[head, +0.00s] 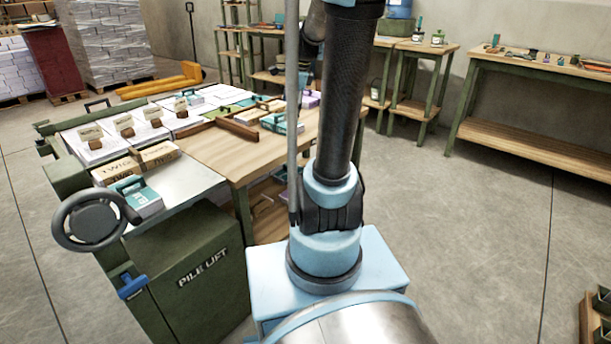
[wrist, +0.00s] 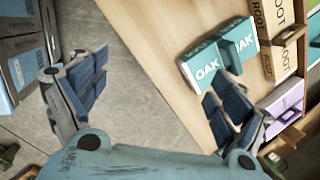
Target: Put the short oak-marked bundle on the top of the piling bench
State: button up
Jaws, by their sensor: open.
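In the wrist view, a teal-and-white bundle marked OAK (wrist: 205,68) lies on a wooden surface (wrist: 165,60), with a teal upright piece across its middle. My gripper (wrist: 155,92) is open and empty. Its right finger overlaps the bundle's near edge in the picture; contact cannot be told. Its left finger shows against the floor. In the head view, my arm hides the gripper. A teal-and-white bundle (head: 285,124) lies on the wooden bench top (head: 225,155), and another teal-topped one (head: 142,196) lies on the metal plate at left. Their marks are unreadable there.
A brown ROOT bundle (wrist: 272,35) and a purple-and-white bundle (wrist: 287,103) lie close by on the right. A brown TWIG bundle (head: 150,158) lies by white stacks. The pile lift (head: 195,270) has a handwheel (head: 92,220).

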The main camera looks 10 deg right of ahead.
jog(key=s+f+n, duration=0.4)
jog(key=s+n, duration=0.2)
jog(key=s, duration=0.3)
jog(key=s+f+n+h, duration=0.1)
jog(key=s+f+n, duration=0.3)
jog(key=s+n, duration=0.3)
jog(key=s+f+n, duration=0.4)
jog(key=s+n, duration=0.2)
jog(key=s, duration=0.4)
jog(key=shift+s+a+n+g+h, duration=0.3)
jog(key=shift+a+n+g+h, duration=0.1)
jog(key=shift+a, duration=0.05)
